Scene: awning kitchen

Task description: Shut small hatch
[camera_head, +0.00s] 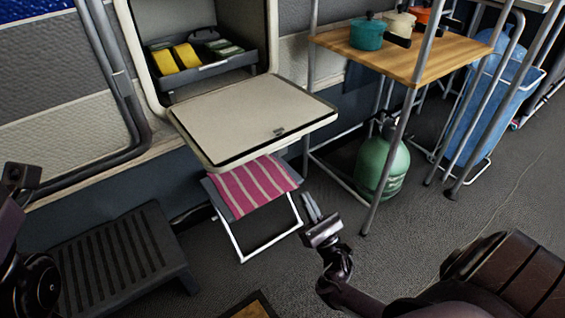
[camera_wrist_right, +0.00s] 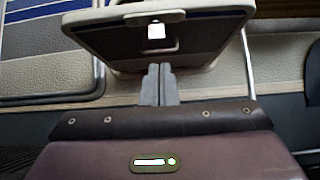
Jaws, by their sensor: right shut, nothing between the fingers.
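The small hatch (camera_head: 250,112) is open in the wall of the vehicle. Its pale panel is folded down and sticks out nearly level below the opening, with a small dark latch near its outer edge. My right gripper (camera_head: 310,203) is below and in front of the hatch's outer right corner, shut and empty, apart from the panel in the head view. In the right wrist view its closed fingers (camera_wrist_right: 158,82) point toward the hatch's underside (camera_wrist_right: 150,40), which has a light latch plate. Only dark parts of my left arm show at the left edge; its fingers cannot be made out.
Behind the opening is a grey tray (camera_head: 205,70) with yellow items. A striped folding stool (camera_head: 255,185) stands under the hatch. A black step (camera_head: 120,255) is at lower left. A wooden shelf table (camera_head: 420,60) with pots and a green gas bottle (camera_head: 383,165) stand right.

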